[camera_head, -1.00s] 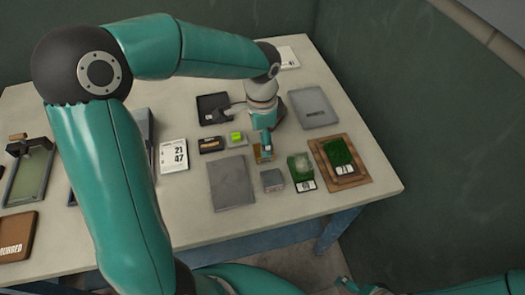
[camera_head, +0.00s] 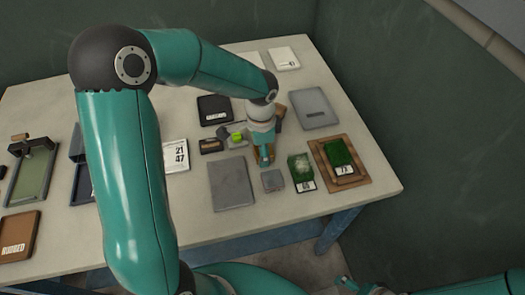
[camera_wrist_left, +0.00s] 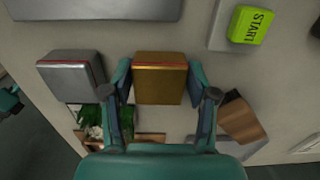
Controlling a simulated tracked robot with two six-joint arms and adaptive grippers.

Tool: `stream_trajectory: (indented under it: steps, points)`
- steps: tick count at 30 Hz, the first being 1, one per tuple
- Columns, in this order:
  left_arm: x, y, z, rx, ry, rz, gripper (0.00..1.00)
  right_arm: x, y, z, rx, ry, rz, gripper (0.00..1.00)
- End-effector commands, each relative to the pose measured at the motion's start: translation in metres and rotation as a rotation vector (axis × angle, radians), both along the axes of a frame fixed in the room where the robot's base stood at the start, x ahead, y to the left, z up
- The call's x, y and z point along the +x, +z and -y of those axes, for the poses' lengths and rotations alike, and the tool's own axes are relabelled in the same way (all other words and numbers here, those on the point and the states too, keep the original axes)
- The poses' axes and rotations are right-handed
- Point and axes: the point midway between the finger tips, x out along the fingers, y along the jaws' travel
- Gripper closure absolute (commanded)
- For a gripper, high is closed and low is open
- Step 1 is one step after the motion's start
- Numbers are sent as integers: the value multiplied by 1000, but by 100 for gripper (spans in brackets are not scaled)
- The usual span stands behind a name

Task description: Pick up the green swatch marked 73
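A dark green swatch (camera_head: 338,151) lies on a stepped wooden tray (camera_head: 361,178) at the right of the table; its small white label seems to read 73. A second, paler green swatch (camera_head: 299,164) lies just left of it, with a label too small to read surely. My left gripper (camera_head: 265,160) is left of both swatches, pointing down. In the left wrist view its fingers (camera_wrist_left: 160,85) are apart, one on each side of a gold-brown block (camera_wrist_left: 160,80); contact is unclear. My right gripper (camera_head: 362,288) is partly visible at the bottom edge, its fingers unclear.
A small grey block (camera_head: 273,180) stands near my left gripper, beside a flat grey plate (camera_head: 231,184). A green START button (camera_head: 237,136) and dark tray (camera_head: 214,109) are behind. A grey case (camera_head: 313,108) lies behind the wooden tray. The front right table corner is bare.

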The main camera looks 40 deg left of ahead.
Motion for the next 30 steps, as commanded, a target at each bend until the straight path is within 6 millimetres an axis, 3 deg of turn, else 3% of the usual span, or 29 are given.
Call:
stream_trajectory:
  steps: [1, 9, 23, 30]
  points:
    - [0, 0, 0, 0, 0, 0, 55, 0, 0, 0, 0, 0, 0, 0]
    - [0, 0, 0, 1, -1, 1, 100, 0, 0, 0, 0, 0, 0, 0]
    - [2, 4, 1, 0, -1, 4, 100, 0, 0, 0, 0, 0, 0, 0]
    - [2, 22, 0, 1, -1, 6, 100, 0, 0, 0, 0, 0, 0, 0]
